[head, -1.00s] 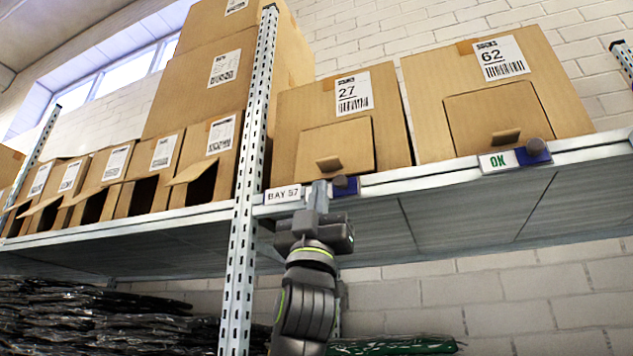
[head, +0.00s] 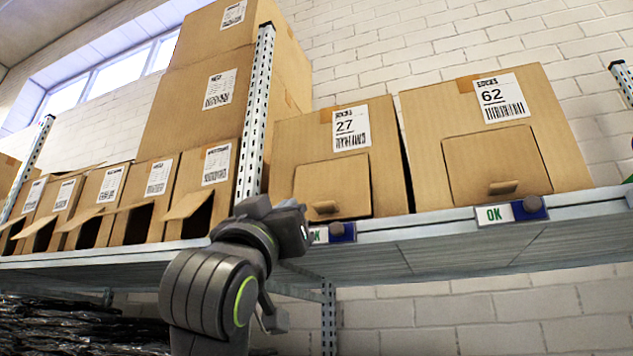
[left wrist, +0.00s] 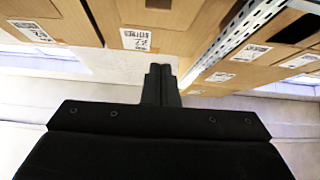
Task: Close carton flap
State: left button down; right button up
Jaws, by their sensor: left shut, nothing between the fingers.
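Carton 27 (head: 285,140) stands on the shelf with its front flap (head: 345,183) up across the opening; a small tab sticks out low on the flap. Carton 62 (head: 425,115) to its right has its flap (head: 497,165) lying over its front too. My left gripper (head: 303,228) is at the shelf edge, below and left of carton 27's flap, apart from the flap as far as I see. Its fingers are mostly hidden in the head view. In the left wrist view the left gripper (left wrist: 161,84) has its fingers together with nothing between them. My right gripper is out of view.
A perforated upright (head: 256,110) stands just left of carton 27. Left of it are several smaller cartons with open flaps (head: 190,205) and tall stacked cartons (head: 205,90).

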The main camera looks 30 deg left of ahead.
aim_at(316, 205)
pick_arm(q)
jog(key=shift+m+g+h, duration=0.3)
jog(key=shift+m+h, duration=0.2)
jog(key=p+x, duration=0.3)
jog(key=w+f+p+x, duration=0.1)
jog(key=p+x, duration=0.2)
jog(key=x, duration=0.1)
jog(key=p+x, duration=0.3)
jog(key=x, duration=0.1)
jog(key=shift+w+d+f, duration=0.1)
jog(key=shift+w+f, duration=0.1)
jog(key=shift+w, duration=0.15)
jog(key=shift+w+f, duration=0.15)
jog(key=shift+w, duration=0.2)
